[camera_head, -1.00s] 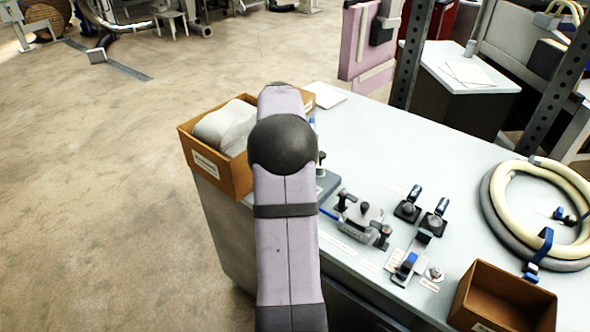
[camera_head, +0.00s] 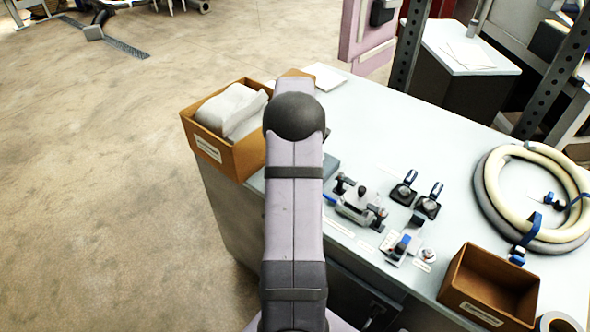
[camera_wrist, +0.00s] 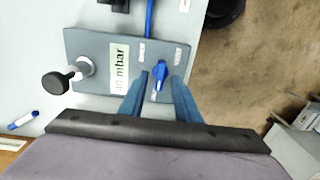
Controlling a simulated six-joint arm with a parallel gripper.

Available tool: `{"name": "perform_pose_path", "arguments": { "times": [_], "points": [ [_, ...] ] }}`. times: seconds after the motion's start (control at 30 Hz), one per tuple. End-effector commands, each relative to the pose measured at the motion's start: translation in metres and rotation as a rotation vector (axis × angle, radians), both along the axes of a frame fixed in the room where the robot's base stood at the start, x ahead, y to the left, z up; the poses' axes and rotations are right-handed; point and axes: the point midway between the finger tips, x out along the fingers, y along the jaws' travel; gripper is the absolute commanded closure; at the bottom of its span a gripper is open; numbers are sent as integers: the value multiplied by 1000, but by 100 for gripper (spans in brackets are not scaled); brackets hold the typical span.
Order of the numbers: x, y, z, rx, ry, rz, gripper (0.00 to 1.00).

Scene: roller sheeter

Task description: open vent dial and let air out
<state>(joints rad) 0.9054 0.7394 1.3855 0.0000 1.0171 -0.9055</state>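A blue vent dial (camera_wrist: 159,74) sits on a grey panel (camera_wrist: 98,70) in the wrist view. Printed labels lie on both sides of it, and a blue tube runs up from near it. My gripper (camera_wrist: 160,80) is open, its two blue fingers apart with the dial between their tips. Whether a finger touches the dial I cannot tell. A white "mbar" display (camera_wrist: 119,63) and a black knob (camera_wrist: 57,83) are left of the dial. In the head view my arm hides the gripper and most of the panel.
On the bench (camera_head: 384,115) stand a cardboard box with white bundles (camera_head: 208,150), a small valve assembly (camera_head: 357,202), black clamps (camera_head: 427,202), coiled hose (camera_head: 480,190) and an empty brown bin (camera_head: 490,284). A blue-capped pen (camera_wrist: 24,121) lies left of the panel.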

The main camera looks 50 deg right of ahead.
Motion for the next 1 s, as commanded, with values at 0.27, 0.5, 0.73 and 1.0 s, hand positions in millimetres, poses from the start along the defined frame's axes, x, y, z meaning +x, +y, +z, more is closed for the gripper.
{"name": "perform_pose_path", "arguments": {
  "times": [0.27,0.5,0.73,1.0],
  "points": [
    [0,0,-14,0,0,0,70],
    [0,0,-14,0,0,0,75],
    [0,0,-14,0,0,0,100],
    [0,0,-14,0,0,-29,100]
  ]
}}
